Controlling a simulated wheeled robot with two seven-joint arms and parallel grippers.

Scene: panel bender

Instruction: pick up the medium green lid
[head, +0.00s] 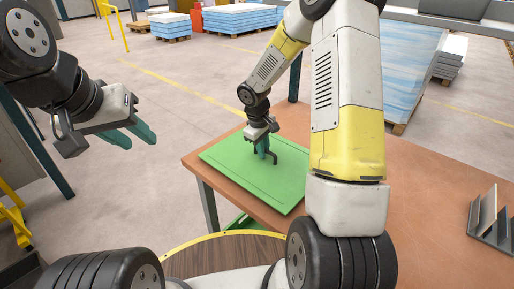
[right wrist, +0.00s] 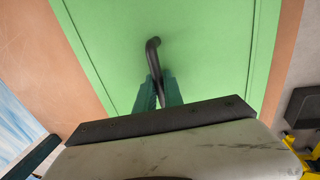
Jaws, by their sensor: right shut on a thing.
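The green lid (head: 231,167) lies flat on the brown table in the head view, near the table's left corner. It also fills much of the right wrist view (right wrist: 205,50). A dark bent handle (right wrist: 153,50) stands up from the lid. My right gripper (head: 264,155) is over the lid, pointing down. Its teal fingers (right wrist: 158,92) are shut on the handle. My left gripper (head: 135,136) is open and empty, held in the air left of the table, well away from the lid.
The brown table (head: 420,190) is mostly clear to the right of the lid. A grey metal rack (head: 490,222) stands at its right edge. Part of another green thing (head: 243,222) shows below the table's front edge. Blue stacks on pallets (head: 240,18) stand far behind.

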